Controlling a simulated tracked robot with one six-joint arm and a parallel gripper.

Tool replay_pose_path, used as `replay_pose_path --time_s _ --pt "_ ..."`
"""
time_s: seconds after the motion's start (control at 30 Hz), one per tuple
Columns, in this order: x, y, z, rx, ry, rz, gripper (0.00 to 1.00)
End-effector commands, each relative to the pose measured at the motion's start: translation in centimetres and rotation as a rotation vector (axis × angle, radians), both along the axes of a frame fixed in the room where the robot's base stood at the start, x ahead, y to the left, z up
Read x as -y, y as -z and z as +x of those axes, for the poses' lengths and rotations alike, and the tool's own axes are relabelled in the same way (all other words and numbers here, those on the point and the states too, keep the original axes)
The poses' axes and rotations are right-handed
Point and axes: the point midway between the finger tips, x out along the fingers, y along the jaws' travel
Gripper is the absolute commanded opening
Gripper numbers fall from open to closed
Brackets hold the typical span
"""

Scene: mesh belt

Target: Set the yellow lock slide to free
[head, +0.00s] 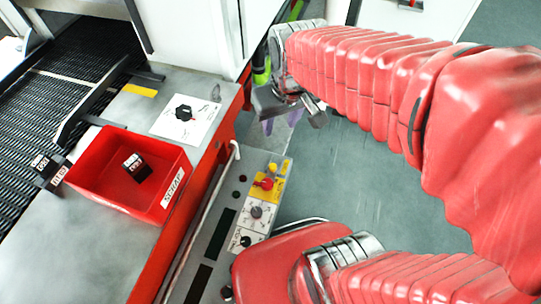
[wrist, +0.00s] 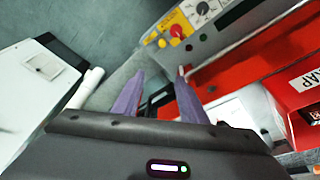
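I cannot tell for sure which part is the yellow lock slide. A flat yellow strip (head: 140,90) lies on the grey machine top, left of a white plate with a black knob (head: 183,113). A yellow plate with a red knob (head: 265,183) is on the control panel; it also shows in the wrist view (wrist: 178,31). No "free" mark is readable. My gripper (head: 282,116) hangs beyond the control panel, right of the machine top, apart from both.
A red scrap tray (head: 105,195) holding a dark block (head: 137,167) stands on the machine top, beside the black mesh belt (head: 60,85). A white rail (head: 205,215) runs along the red machine side. Green floor (head: 350,185) is open right of the panel.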

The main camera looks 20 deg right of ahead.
Motion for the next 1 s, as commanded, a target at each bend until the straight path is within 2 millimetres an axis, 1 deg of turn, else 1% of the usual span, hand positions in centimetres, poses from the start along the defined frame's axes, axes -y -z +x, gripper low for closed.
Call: replay_pose_path --time_s 0.03,0.3,0.5,0.6,0.73,1.0 --pt "0.0 1.0 0.5 -0.026 -0.006 -0.001 0.39" --pt "-0.1 5.8 2.7 -0.139 -0.042 -0.008 0.39" --pt "-0.2 9.5 3.9 -0.213 -0.069 -0.011 0.39" --pt "-0.2 10.8 4.1 -0.239 -0.077 -0.012 0.39" --pt "-0.3 11.5 4.3 -0.254 -0.082 -0.011 0.39" --pt "-0.3 11.6 4.3 -0.254 -0.083 -0.011 0.39"
